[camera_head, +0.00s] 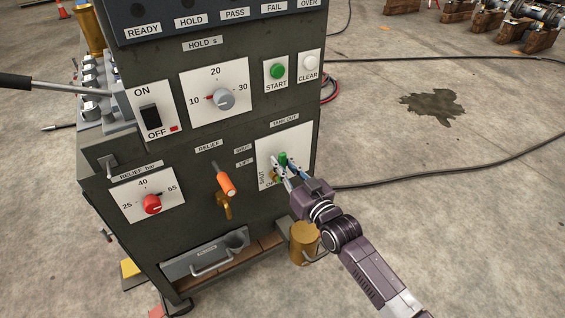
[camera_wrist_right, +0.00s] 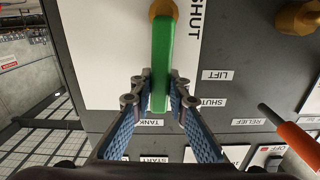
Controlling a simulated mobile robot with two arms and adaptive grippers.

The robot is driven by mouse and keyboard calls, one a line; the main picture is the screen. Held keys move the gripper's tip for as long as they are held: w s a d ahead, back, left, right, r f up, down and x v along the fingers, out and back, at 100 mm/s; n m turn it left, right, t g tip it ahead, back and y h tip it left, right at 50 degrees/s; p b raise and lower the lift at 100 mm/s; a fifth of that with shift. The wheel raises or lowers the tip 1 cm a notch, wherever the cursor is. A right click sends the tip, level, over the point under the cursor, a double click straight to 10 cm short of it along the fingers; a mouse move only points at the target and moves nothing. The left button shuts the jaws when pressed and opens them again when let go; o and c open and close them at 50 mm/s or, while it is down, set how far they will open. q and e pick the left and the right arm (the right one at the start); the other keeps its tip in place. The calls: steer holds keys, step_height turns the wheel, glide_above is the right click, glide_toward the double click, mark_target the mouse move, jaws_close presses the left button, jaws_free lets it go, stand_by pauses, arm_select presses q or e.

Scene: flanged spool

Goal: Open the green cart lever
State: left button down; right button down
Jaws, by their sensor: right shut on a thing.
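The green lever (camera_head: 283,158) is on a white plate (camera_head: 301,140) on the cart's front, under the TANK OUT label. In the right wrist view the green lever (camera_wrist_right: 163,50) runs from a brass pivot (camera_wrist_right: 163,9) toward the TANK label, with SHUT printed beside the pivot. My right gripper (camera_head: 284,170) reaches the plate from the lower right. In the wrist view my right gripper (camera_wrist_right: 160,88) has one finger on each side of the lever's free end and is shut on it. The gripper partly hides the lever's lower part and the plate's lettering in the head view. My left gripper is not in view.
An orange-handled lever (camera_head: 226,184) sticks out left of the plate. A red knob (camera_head: 152,204) and START button (camera_head: 278,71) are on the same cart. A brass canister (camera_head: 304,243) stands below my right arm. Open floor lies to the right, crossed by a cable.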

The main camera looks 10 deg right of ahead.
steer(key=shift+f, duration=0.1)
steer(key=c, duration=1.8)
jaws_free()
steer(key=shift+c, duration=0.2)
steer(key=v, duration=1.2)
